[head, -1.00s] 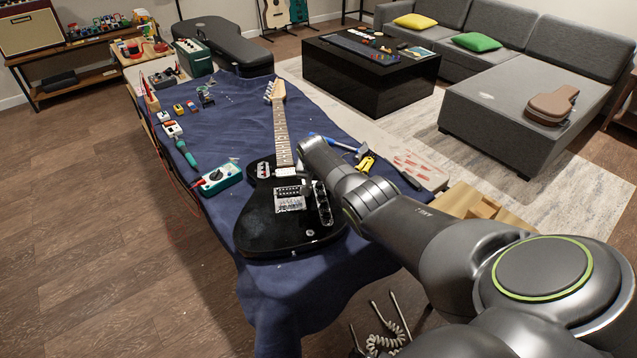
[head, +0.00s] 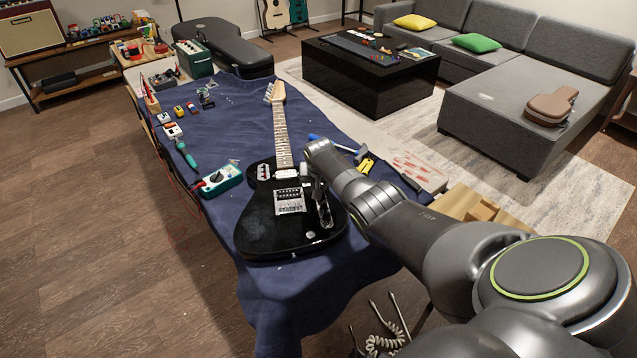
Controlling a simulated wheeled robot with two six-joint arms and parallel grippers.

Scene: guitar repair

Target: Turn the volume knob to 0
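A black electric guitar (head: 265,222) lies face up on a blue cloth, its light neck (head: 281,135) pointing to the back. A metal control plate (head: 325,212) is on the right side of its body. The volume knob is too small and too covered by my arm to make out. My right gripper (head: 318,187) hangs down over the upper end of the control plate, close to the guitar. Its fingers are small and dark, and I cannot tell whether they are apart or touch a knob. My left gripper is out of view.
The blue cloth (head: 222,130) covers the workbench. A teal multimeter (head: 220,180) and a soldering iron (head: 186,153) lie left of the guitar. A hammer (head: 340,146), yellow-handled pliers (head: 366,164) and a screwdriver (head: 411,183) lie right, near my arm. The cloth in front is clear.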

